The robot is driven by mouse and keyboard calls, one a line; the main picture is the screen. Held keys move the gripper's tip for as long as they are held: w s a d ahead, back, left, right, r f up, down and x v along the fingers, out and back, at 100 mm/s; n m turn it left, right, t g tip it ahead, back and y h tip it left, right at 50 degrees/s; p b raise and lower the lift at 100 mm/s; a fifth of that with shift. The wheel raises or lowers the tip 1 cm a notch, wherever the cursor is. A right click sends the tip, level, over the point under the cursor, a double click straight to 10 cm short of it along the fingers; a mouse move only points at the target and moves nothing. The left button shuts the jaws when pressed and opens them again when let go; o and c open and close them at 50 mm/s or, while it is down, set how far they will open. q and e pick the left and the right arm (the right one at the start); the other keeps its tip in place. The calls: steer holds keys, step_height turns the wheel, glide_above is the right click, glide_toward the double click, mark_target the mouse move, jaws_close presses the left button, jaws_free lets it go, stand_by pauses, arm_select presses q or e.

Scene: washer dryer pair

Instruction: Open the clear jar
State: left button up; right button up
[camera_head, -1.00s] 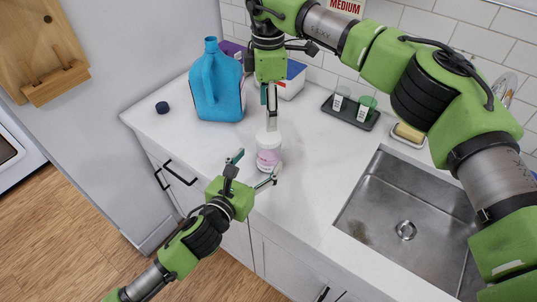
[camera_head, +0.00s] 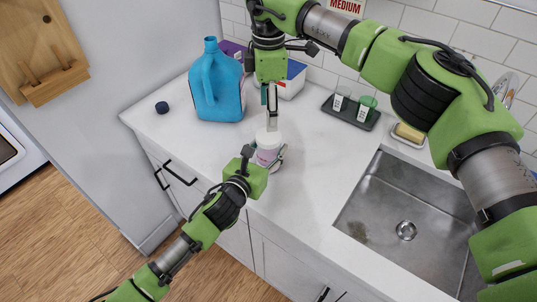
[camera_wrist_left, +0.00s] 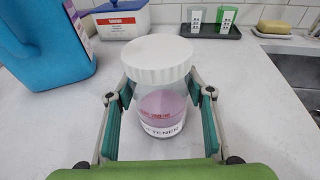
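The clear jar (camera_head: 266,156) stands upright on the white counter, with pink contents and a white lid (camera_head: 267,138) on top. In the left wrist view the jar (camera_wrist_left: 163,112) shows a label and its wide white lid (camera_wrist_left: 158,58). My left gripper (camera_wrist_left: 162,98) is open, with one finger on each side of the jar below the lid; I cannot tell if the pads touch it. In the head view the left gripper (camera_head: 268,160) partly hides the jar. My right gripper (camera_head: 270,122) points down just above the lid; its finger gap is seen edge-on.
A blue jug (camera_head: 217,88) stands behind left, with a dark cap (camera_head: 162,107) near it. A white-and-blue tub (camera_head: 292,80) and a dark tray (camera_head: 351,112) with small cups are at the back. A sink (camera_head: 405,205) lies right. Counter around the jar is mostly clear.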

mark_target(269, 135)
arm_select(q)
jaws_close()
arm_select(e)
steer(key=m, duration=0.4)
steer(key=shift+f, duration=0.25)
steer(key=shift+m, duration=0.3)
step_height(269, 135, down, 8)
steer(key=shift+r, duration=0.25)
steer(key=shift+c, duration=0.3)
